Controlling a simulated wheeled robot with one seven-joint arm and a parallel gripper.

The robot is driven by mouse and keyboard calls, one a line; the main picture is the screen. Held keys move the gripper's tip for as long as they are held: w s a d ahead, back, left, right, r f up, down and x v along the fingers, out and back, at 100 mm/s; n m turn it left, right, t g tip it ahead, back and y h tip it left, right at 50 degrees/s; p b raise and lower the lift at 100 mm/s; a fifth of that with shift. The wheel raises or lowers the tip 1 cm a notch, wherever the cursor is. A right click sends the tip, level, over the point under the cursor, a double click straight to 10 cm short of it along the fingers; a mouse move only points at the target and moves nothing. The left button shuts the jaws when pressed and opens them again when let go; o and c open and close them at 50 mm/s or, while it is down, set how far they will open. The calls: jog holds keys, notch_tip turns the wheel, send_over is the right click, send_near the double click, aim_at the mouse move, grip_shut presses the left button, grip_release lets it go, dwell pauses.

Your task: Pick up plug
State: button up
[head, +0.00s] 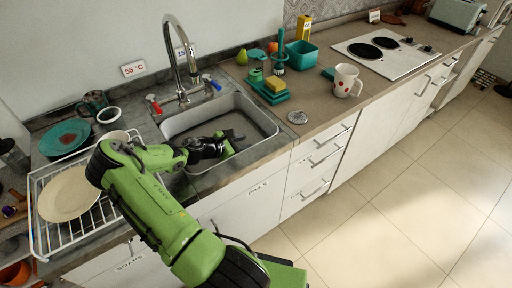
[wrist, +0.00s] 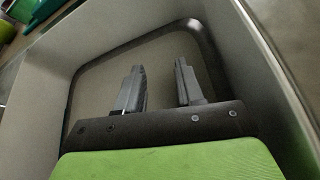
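My gripper (head: 235,134) is down inside the sink basin (head: 178,124). In the wrist view my gripper (wrist: 159,65) has its two grey fingers apart, with nothing between them. A small round silvery disc (head: 297,117) lies flat on the counter just right of the sink. It may be the plug, but it is too small to tell. It stands apart from my gripper, across the sink's right rim. No plug shows in the wrist view, where the fingers face the basin's bare floor and walls.
A tap (head: 181,55) rises behind the sink. A dish rack (head: 85,230) with a cream plate (head: 68,194) stands left. A yellow sponge (head: 274,84), a teal tub (head: 301,55) and a white mug (head: 346,80) stand on the right counter. The counter's front strip is mostly clear.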

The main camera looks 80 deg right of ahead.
aim_at(255, 141)
jog(key=b+x, duration=0.1)
jog(key=x, duration=0.5)
jog(key=shift+d+f, duration=0.15)
jog(key=shift+f, duration=0.15)
jog(key=shift+w+r, duration=0.1)
grip_shut()
